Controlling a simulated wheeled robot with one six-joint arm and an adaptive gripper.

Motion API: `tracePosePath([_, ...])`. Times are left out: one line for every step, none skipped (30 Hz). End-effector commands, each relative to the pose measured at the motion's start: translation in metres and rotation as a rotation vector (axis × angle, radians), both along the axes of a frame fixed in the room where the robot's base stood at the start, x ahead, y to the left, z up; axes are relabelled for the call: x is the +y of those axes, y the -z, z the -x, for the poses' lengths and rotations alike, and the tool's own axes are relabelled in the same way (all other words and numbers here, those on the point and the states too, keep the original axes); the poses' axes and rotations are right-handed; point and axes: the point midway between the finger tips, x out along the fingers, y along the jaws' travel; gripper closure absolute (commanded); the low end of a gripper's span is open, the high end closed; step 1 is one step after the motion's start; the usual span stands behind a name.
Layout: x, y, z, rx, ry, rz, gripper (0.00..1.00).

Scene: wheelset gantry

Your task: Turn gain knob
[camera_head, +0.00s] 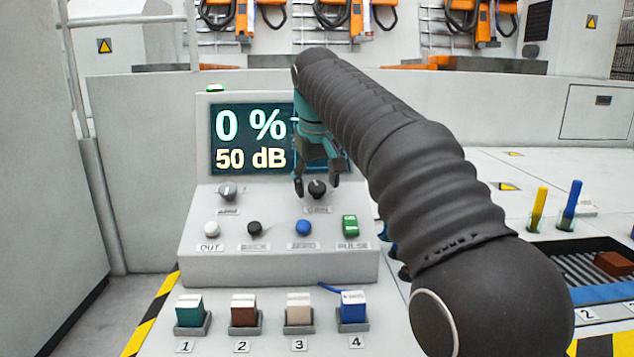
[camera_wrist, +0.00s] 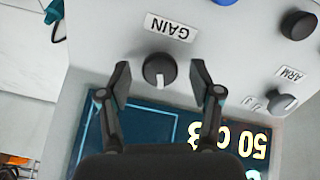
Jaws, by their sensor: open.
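The gain knob (camera_head: 318,189) is a round black knob with a light pointer line, on the sloped grey console above its GAIN label. In the wrist view the knob (camera_wrist: 159,70) sits between the two open fingers of my gripper (camera_wrist: 160,78), with a gap on each side. In the head view my gripper (camera_head: 315,185) reaches down over the knob. The screen (camera_head: 250,138) reads 0 % and 50 dB; my arm covers its right part.
Another knob (camera_head: 228,191) sits to the left, labelled ARM in the wrist view. Below are white, black and blue buttons and a green PULSE switch (camera_head: 350,226). Numbered coloured blocks (camera_head: 298,308) stand in front. Yellow and blue sticks (camera_head: 571,200) stand at right.

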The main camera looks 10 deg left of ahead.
Motion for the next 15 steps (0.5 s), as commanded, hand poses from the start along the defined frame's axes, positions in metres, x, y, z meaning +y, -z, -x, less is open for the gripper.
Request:
tracePosePath([0.0,-0.003,0.001,-0.002,0.0,-0.002,0.36])
tracePosePath([0.0,-0.006,0.002,-0.002,0.0,-0.002,0.36])
tracePosePath([0.0,-0.01,0.003,-0.002,0.0,-0.002,0.36])
tracePosePath([0.0,-0.014,0.005,-0.002,0.0,-0.002,0.36])
tracePosePath([-0.001,-0.018,0.006,-0.004,-0.001,-0.003,0.36])
tracePosePath([-0.001,-0.024,0.009,-0.003,-0.001,-0.002,0.36])
tracePosePath([-0.001,-0.029,0.011,-0.003,-0.001,-0.002,0.36])
tracePosePath([-0.002,-0.033,0.012,-0.002,0.0,-0.002,0.36])
tracePosePath([-0.002,-0.038,0.014,-0.002,0.0,-0.002,0.36])
tracePosePath([-0.003,-0.042,0.016,-0.002,0.0,-0.002,0.36])
tracePosePath([-0.003,-0.046,0.018,-0.002,0.0,-0.002,0.36])
tracePosePath([-0.003,-0.05,0.019,-0.001,0.0,-0.001,0.36])
tracePosePath([-0.003,-0.053,0.02,-0.001,0.0,-0.001,0.36])
tracePosePath([-0.004,-0.056,0.021,-0.002,0.0,-0.001,0.36])
tracePosePath([-0.004,-0.059,0.023,-0.001,0.0,-0.001,0.36])
